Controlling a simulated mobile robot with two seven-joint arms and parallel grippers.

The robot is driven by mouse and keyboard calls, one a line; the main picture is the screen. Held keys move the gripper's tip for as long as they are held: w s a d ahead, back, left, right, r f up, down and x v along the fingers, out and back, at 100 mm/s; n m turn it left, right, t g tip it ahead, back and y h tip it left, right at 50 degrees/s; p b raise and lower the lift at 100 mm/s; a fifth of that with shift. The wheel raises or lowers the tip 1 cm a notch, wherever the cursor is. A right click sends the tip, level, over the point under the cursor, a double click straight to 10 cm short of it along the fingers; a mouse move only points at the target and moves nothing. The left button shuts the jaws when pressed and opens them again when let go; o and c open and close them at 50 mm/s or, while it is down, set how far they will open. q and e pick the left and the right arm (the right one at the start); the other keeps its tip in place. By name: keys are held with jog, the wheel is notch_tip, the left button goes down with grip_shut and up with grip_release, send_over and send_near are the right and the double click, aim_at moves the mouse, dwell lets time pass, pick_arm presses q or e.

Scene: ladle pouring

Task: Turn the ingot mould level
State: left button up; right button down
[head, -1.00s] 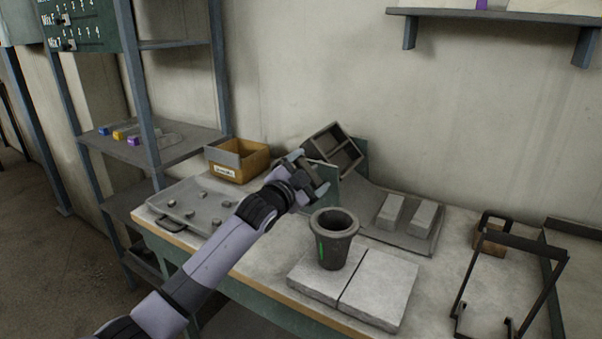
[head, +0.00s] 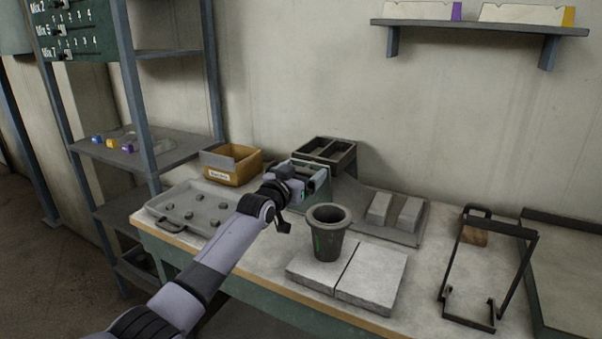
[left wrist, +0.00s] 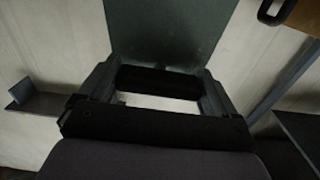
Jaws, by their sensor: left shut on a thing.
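The ingot mould (head: 327,150), a dark open box with long compartments, sits at the back of the bench by a grey-green stand. It looks about level, open side up. My left gripper (head: 318,178) is at its near side, by the stand's plate. In the left wrist view a dark bar (left wrist: 158,80), apparently the mould's handle, lies between the fingers, with the green plate (left wrist: 170,30) beyond. The gripper is shut on this bar; the exact contact is partly hidden. My right gripper is not in view.
A dark crucible (head: 327,235) stands on pale slabs (head: 372,275) in front. A tray with two grey blocks (head: 408,214) lies right of the mould. A cardboard box (head: 232,165) and a tray of lumps (head: 168,203) are left. A black frame (head: 462,317) stands far right.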

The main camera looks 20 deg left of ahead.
pick_arm(q)
jog(key=shift+n, duration=0.3)
jog(key=o, duration=1.2)
jog(key=shift+s+a, duration=0.15)
jog(key=shift+s, duration=1.65)
jog(key=shift+s+a, duration=0.1)
jog(key=shift+s, duration=1.7)
